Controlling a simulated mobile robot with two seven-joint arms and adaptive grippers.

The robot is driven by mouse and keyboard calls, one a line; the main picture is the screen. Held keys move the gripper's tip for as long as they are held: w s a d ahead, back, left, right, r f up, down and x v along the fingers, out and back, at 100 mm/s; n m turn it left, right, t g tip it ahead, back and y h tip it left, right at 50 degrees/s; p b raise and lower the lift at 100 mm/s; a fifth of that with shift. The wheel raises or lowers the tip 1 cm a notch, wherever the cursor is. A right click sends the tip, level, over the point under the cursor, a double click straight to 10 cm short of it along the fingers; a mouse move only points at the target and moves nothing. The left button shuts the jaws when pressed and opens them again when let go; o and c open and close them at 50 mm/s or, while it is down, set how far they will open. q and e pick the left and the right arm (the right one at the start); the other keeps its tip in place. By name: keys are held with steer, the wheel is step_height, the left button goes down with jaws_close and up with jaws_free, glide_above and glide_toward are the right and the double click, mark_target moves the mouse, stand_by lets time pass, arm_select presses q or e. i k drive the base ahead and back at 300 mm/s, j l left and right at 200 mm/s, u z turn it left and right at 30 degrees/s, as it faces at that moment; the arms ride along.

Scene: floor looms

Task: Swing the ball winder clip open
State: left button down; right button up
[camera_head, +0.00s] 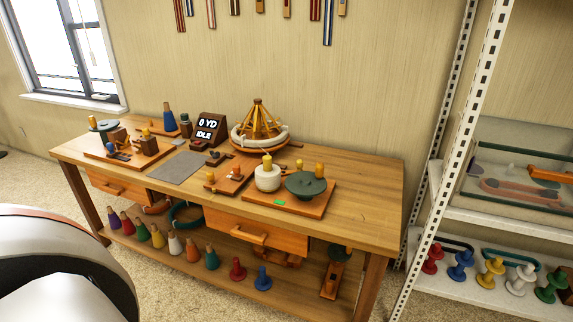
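A wooden workbench (350,212) stands against the wall. On its left end, a small winding device with a dark green disc (103,126), brown blocks and an orange baseboard (150,157) may be the ball winder. Right of the middle, another orange board (316,207) carries a cream yarn cake (268,183) and a dark green disc with a yellow peg (306,187). I cannot tell which device is the ball winder. The clip is too small to make out, so I cannot tell its state. Neither of my grippers is in view.
A wooden swift (257,123) with cream yarn stands at the back, beside a counter box (209,130) reading "0 YD IDLE". A grey mat (178,167) lies left of centre. Several coloured cones stand on the lower shelf (205,283). A white rack (440,160) stands right. The bench's right end is clear.

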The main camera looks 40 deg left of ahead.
mark_target(300, 163)
steer(key=j+z, duration=0.1)
steer(key=j, duration=0.85)
steer(key=j+z, duration=0.1)
steer(key=j, duration=0.85)
steer(key=k, duration=0.1)
